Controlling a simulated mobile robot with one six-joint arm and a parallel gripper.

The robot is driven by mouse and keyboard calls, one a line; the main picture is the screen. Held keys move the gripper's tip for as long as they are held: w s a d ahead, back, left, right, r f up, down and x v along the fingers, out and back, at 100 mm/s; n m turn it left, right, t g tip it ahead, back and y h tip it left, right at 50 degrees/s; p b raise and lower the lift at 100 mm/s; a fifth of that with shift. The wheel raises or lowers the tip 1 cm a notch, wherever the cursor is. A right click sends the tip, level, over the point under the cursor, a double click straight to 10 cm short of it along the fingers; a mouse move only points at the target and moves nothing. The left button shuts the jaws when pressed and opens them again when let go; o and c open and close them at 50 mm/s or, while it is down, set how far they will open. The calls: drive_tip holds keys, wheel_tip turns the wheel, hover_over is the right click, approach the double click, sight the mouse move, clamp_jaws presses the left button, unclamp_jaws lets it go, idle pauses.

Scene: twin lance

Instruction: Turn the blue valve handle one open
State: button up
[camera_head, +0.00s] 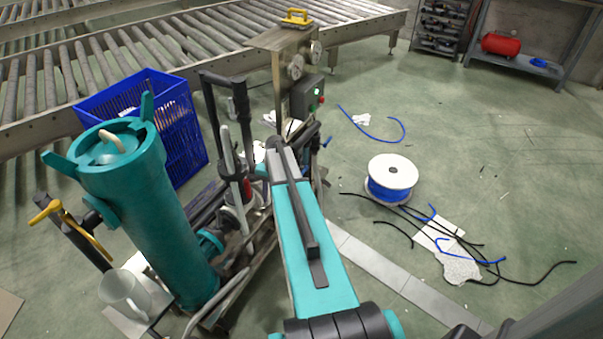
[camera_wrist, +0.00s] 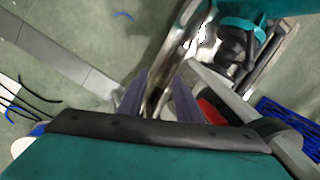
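A small blue piece (camera_head: 327,142) shows just right of the far end of my arm in the head view; it may be the blue valve handle, but it is too small to be sure. I cannot make out a blue handle near the fingers in the wrist view. My gripper (camera_wrist: 158,88) shows there as two dark purple fingers set apart, with a metal pipe or bar (camera_wrist: 157,98) showing between and beyond them. I cannot tell whether they touch it. In the head view the fingers are hidden among the frame parts beyond my teal arm.
A teal cylinder (camera_head: 160,215) and a yellow handle (camera_head: 44,212) stand at left. A blue crate (camera_head: 180,140) is behind, before the roller conveyor (camera_head: 150,48). A control box (camera_head: 306,98) rises beyond my arm. A cable spool (camera_head: 391,176) and loose cables lie on open floor at right.

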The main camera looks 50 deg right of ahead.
drive_tip(key=d+r+m+t, duration=0.1)
drive_tip(key=d+r+m, duration=0.1)
drive_tip(key=d+r, duration=0.4)
drive_tip(key=d+r+m+t+h+b, duration=0.1)
drive_tip(key=d+r, duration=0.5)
drive_tip(key=d, duration=0.8)
drive_tip(key=shift+d+m, duration=0.2)
drive_tip(key=shift+m, duration=0.2)
drive_tip(key=shift+w+f, duration=0.1)
drive_tip(key=shift+w, duration=0.05)
drive_tip(key=w+f, duration=0.1)
drive_tip(key=f, duration=0.8)
drive_tip(key=w+f, duration=0.1)
drive_tip(key=f, duration=0.3)
drive_tip(key=shift+w+a+f, duration=0.2)
drive_tip(key=shift+w+a, duration=0.1)
drive_tip(key=shift+a, duration=0.05)
clamp_jaws()
